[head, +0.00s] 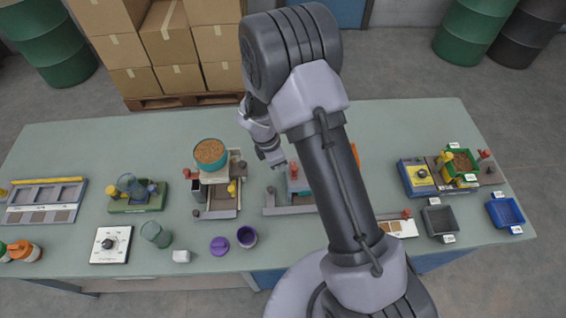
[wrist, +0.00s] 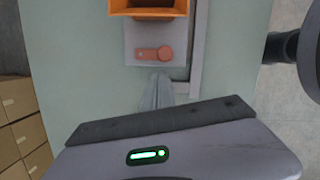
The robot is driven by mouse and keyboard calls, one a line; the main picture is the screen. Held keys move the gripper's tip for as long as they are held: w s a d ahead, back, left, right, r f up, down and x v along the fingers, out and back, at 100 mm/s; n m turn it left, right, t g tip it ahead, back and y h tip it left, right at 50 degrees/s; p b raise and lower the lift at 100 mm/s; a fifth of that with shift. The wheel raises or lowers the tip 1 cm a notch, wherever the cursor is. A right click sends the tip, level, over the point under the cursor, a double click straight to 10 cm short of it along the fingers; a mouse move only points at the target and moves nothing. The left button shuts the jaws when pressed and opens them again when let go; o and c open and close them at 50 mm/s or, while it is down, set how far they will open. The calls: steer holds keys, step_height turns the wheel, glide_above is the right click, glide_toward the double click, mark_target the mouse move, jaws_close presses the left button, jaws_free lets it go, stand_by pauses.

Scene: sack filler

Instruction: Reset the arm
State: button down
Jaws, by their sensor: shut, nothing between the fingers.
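My arm rises from the bottom of the head view, bends at the top and hangs down over the middle of the bench. My gripper (head: 274,158) points down above the bench, left of my forearm. In the wrist view its grey fingers (wrist: 160,88) are together with nothing between them. Past them is a grey plate (wrist: 137,45) with a red-orange lever (wrist: 154,54) and an orange hopper (wrist: 153,8). My arm hides much of this middle station in the head view. I cannot tell how high the fingers are above the bench.
The green bench (head: 90,135) carries a bowl of brown grain (head: 210,152), a purple cup (head: 246,236), a purple lid (head: 220,246), a glass (head: 155,234) and a dial box (head: 111,244). Right are a green bin (head: 461,162), dark tray (head: 439,219) and blue tray (head: 505,212). Boxes (head: 168,40) stand behind.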

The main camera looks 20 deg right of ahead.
steer(key=s+a+r+m+b, duration=0.2)
steer(key=a+r+m+b, duration=0.25)
steer(key=r, duration=0.75)
steer(key=s+m+t+y+b, duration=0.4)
steer(key=s+m+t+b, duration=0.1)
steer(key=s+m+b, duration=1.2)
steer(key=s+m, duration=0.1)
steer(key=s, duration=0.2)
steer(key=shift+f+t+y, duration=0.3)
steer(key=shift+y, duration=0.1)
steer(key=shift+m, duration=0.25)
